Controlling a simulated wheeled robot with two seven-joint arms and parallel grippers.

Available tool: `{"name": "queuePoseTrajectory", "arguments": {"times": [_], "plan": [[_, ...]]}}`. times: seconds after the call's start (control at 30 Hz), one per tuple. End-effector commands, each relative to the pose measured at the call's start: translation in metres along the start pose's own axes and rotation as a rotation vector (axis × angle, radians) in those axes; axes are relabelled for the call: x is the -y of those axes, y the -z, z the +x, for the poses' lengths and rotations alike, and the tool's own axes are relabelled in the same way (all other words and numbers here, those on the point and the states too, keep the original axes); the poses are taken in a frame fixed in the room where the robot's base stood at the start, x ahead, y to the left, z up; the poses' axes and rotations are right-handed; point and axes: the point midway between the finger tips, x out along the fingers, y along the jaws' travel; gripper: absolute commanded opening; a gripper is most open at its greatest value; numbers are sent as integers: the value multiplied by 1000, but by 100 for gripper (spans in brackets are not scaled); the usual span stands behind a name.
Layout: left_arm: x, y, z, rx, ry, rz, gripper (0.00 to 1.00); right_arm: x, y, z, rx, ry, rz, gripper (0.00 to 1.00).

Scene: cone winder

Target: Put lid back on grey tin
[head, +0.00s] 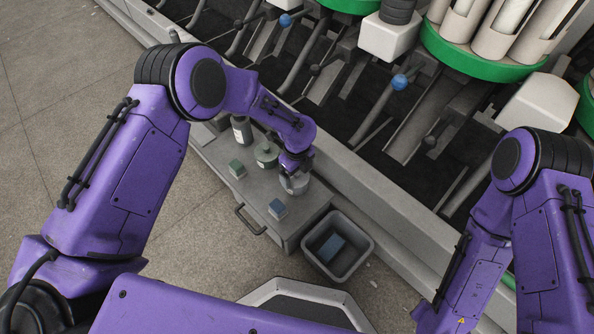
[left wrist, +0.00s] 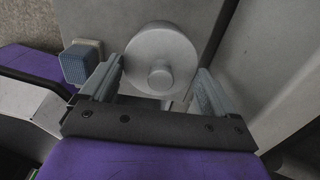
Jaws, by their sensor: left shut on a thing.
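My left gripper (head: 293,173) is over the right part of the small grey cabinet top. It is shut on the round grey lid, with one finger on each side of its rim. The lid (left wrist: 146,50) shows from above in the left wrist view, with a small round knob in its middle. The grey tin (head: 297,187) shows just under the gripper in the head view, partly hidden by it. I cannot tell whether the lid touches the tin. My right gripper is out of view.
The winding machine runs behind.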

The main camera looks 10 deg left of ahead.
Motion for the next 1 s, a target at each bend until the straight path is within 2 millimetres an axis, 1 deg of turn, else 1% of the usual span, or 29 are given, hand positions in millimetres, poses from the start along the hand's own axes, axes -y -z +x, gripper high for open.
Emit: {"name": "queuePoseTrajectory", "arguments": {"times": [0.27,0.57,0.9,0.93,1.0], "plan": [[0,0,0,0,0,1,60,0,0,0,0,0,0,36],[0,0,0,0,0,1,60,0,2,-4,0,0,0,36],[0,0,0,0,0,1,60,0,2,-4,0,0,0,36],[0,0,0,0,0,1,99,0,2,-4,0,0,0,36],[0,0,0,0,0,1,100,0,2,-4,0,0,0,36]]}}
